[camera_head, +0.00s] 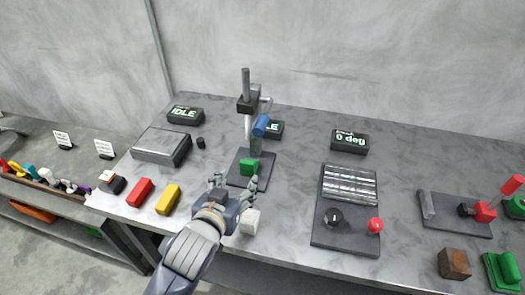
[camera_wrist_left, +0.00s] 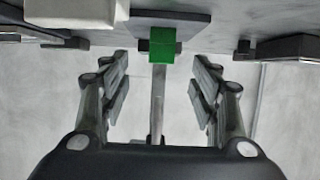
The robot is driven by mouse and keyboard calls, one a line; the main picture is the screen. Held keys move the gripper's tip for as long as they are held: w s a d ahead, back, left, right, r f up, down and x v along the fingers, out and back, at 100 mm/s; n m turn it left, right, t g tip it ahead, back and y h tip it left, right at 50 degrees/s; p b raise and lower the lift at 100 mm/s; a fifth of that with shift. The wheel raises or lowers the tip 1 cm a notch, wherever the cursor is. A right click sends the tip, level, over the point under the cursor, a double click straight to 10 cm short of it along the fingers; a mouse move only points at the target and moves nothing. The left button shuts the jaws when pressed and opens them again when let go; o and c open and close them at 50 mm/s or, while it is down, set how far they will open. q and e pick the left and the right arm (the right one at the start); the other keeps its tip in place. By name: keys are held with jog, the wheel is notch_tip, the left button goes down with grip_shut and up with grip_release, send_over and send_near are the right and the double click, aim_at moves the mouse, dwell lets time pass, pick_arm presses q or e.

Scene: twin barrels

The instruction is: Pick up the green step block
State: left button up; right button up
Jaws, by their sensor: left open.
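The green step block (camera_head: 250,167) sits on a dark base plate (camera_head: 236,175) below a press-like stand with a blue cylinder (camera_head: 260,125). In the left wrist view, which looks upside down, the green block (camera_wrist_left: 162,44) shows beyond the fingers, near the middle. My left gripper (camera_head: 232,186) is open just in front of the block on the near side. In the wrist view its fingers (camera_wrist_left: 160,88) are spread with nothing held between them. My right gripper is not in view.
A white block (camera_head: 250,222) stands close beside my left gripper at the table's front edge. Red (camera_head: 139,192) and yellow (camera_head: 168,199) blocks lie to the left. A dark control panel (camera_head: 345,235) with knobs is to the right. Free table lies between stand and panel.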

aim_at(246, 167)
pick_arm(q)
jog(key=shift+x, duration=2.85)
jog(key=shift+p+x, duration=0.5)
jog(key=shift+x, duration=2)
jog(key=shift+w+a+r, duration=0.1)
jog(key=shift+a+r, duration=0.05)
jog(key=shift+r, duration=0.1)
grip_shut()
